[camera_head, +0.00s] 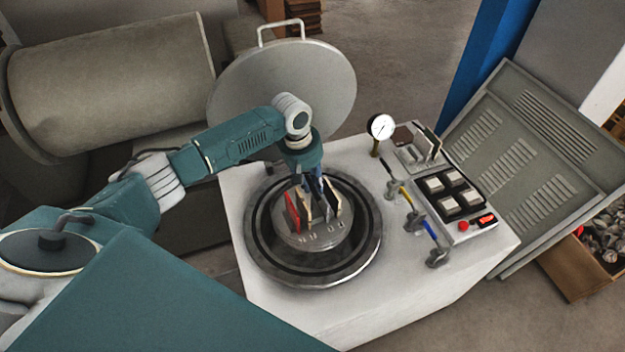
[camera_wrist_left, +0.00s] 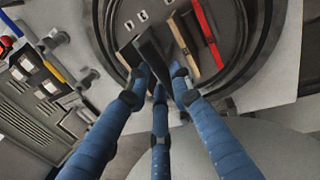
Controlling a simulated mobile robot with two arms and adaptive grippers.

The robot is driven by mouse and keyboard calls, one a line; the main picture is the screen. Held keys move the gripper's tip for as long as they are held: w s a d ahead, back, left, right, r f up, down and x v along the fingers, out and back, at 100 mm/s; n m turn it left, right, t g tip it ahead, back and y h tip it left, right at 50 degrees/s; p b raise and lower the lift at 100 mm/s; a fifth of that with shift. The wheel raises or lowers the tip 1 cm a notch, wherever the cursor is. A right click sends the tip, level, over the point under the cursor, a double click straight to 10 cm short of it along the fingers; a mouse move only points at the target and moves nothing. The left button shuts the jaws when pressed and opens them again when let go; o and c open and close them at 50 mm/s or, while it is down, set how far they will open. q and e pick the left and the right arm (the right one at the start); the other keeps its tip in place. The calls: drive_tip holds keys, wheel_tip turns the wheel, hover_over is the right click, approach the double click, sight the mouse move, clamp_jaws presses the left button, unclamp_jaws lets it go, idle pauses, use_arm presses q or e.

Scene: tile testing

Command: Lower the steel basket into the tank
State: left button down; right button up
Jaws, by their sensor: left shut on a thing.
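The steel basket (camera_head: 322,238) is a round grey disc-shaped holder with several upright tiles in it, among them a red tile (camera_head: 292,213) and a tan tile (camera_head: 305,208). It sits within the dark ringed mouth of the tank (camera_head: 262,250); its depth inside is hard to tell. My left gripper (camera_head: 313,190) is directly above the basket, pointing down. In the left wrist view its blue fingers (camera_wrist_left: 160,90) are closed around a dark upright piece (camera_wrist_left: 150,52) at the basket's middle. The basket (camera_wrist_left: 155,22) also shows there, partly hidden by the fingers. My right gripper is not in view.
The round lid (camera_head: 285,90) with a handle stands open behind the tank.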

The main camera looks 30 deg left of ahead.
use_arm(q)
drive_tip(key=b, duration=0.3)
hover_over(314, 208)
drive_tip(key=shift+s+f, duration=0.15)
drive_tip(key=shift+f, duration=3.7)
drive_tip(key=shift+f+b, duration=1.7)
drive_tip(key=shift+f, duration=1.05)
drive_tip(key=shift+a, duration=0.1)
drive_tip(key=shift+f, duration=0.15)
wheel_tip(314, 208, down, 11)
drive_tip(key=b, duration=0.7)
drive_tip(key=shift+f, duration=0.65)
